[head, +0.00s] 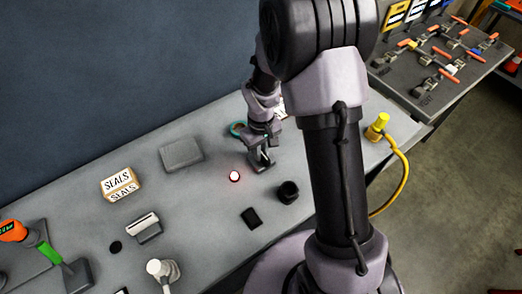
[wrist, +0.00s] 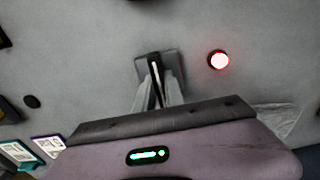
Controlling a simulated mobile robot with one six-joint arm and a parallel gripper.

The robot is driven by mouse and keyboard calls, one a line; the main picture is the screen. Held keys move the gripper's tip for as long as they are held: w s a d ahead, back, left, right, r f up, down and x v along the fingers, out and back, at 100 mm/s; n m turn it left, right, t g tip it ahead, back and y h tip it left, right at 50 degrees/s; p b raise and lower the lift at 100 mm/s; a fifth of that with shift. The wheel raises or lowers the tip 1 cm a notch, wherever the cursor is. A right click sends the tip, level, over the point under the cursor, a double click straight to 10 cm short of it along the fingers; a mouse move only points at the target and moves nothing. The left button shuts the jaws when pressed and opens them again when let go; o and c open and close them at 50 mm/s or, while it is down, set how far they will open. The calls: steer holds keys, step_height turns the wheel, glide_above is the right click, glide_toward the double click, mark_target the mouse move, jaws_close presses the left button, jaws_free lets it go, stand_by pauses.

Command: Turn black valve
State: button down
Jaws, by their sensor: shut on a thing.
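My gripper (head: 261,157) reaches down to the table in the middle of the head view. In the wrist view my gripper (wrist: 157,88) has its two fingers close together on the black valve (wrist: 153,60). The valve's dark narrow handle stands over a grey square base (wrist: 176,64). The fingers hide part of the handle, and its exact turn angle is hard to tell. In the head view the valve is mostly hidden by my gripper.
A lit red button (head: 234,176) is beside the gripper, also in the wrist view (wrist: 218,60). A black round cup (head: 288,192) and a black flat block (head: 252,217) are nearby. A grey box (head: 181,153) and SEALS box (head: 119,184) stand left. A yellow hose (head: 402,178) is right.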

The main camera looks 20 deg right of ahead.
steer(key=shift+w, duration=0.1)
stand_by(0.4)
steer(key=c, duration=1.4)
jaws_free()
steer(key=shift+c, duration=0.2)
step_height(320, 180, up, 18)
steer(key=p, duration=0.4)
steer(key=shift+f+p, duration=0.25)
steer(key=shift+p, duration=0.15)
